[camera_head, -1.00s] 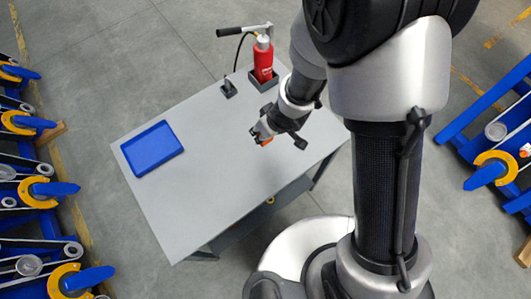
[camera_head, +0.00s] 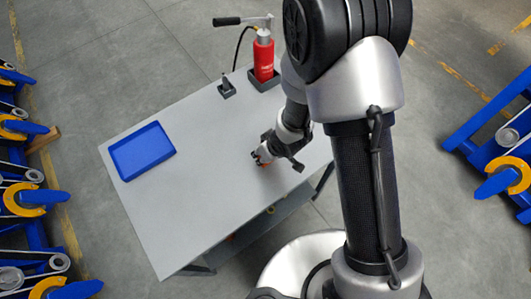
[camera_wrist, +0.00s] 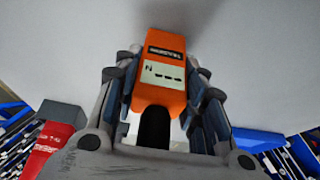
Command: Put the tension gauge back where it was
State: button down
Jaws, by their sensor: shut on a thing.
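The tension gauge (camera_wrist: 165,60) is an orange handheld device with a small display that shows "N" and dashes. In the wrist view it sits between the two fingers of my gripper (camera_wrist: 163,90), which is shut on it. In the head view my gripper (camera_head: 262,160) is over the right part of the grey table (camera_head: 190,190). I cannot tell whether the gauge touches the table top.
A blue tray (camera_head: 142,151), empty, lies at the table's left. A red hand pump (camera_head: 263,60) stands in a dark holder at the back, with a small dark stand (camera_head: 227,88) beside it. Blue racks (camera_head: 500,150) flank the area. The table's middle is clear.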

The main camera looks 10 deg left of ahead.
jog(key=shift+r, duration=0.15)
jog(key=shift+f, duration=0.2)
jog(key=c, duration=1)
grip_release()
jog(key=shift+r, duration=0.1)
jog(key=shift+r, duration=0.3)
jog(key=p+v, duration=0.5)
jog(key=v, duration=0.6)
jog(key=shift+s+d+r, duration=0.2)
jog(key=shift+s+r, duration=0.05)
